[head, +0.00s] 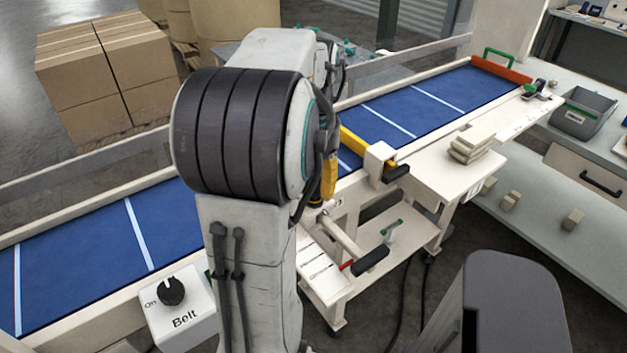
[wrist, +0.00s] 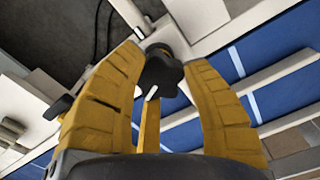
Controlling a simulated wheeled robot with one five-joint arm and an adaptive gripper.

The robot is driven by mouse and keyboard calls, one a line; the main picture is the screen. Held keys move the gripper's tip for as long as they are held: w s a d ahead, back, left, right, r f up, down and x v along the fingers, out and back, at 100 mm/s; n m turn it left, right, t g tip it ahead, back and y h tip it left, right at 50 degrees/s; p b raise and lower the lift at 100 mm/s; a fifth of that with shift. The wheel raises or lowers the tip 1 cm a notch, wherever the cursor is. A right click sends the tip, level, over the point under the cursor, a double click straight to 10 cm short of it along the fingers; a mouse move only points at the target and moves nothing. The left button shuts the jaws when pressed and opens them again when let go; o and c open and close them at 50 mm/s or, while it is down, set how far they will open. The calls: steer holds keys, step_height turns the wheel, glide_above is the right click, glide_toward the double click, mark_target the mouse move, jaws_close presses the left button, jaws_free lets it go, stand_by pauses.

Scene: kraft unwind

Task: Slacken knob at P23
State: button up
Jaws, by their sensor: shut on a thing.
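A black lobed knob (wrist: 163,75) with a white mark on its edge shows in the wrist view, in front of a pale post. In the head view my gripper (head: 329,180) shows only as a yellow patch beside my arm, at the near side of the blue belt. My arm hides the knob there. No P23 label is readable in either view.
A blue conveyor belt (head: 399,117) runs diagonally behind my arm. A white box with a black "Belt" dial (head: 171,291) stands at lower left. Black-ended handles (head: 370,260) stick out at the near side. Pale blocks (head: 468,148) lie on a white shelf, and cartons (head: 110,70) stand behind.

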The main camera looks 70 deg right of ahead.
mark_target(314, 183)
steer(key=o, duration=1.2)
steer(key=shift+o, duration=0.2)
step_height(314, 183, up, 12)
stand_by(0.7)
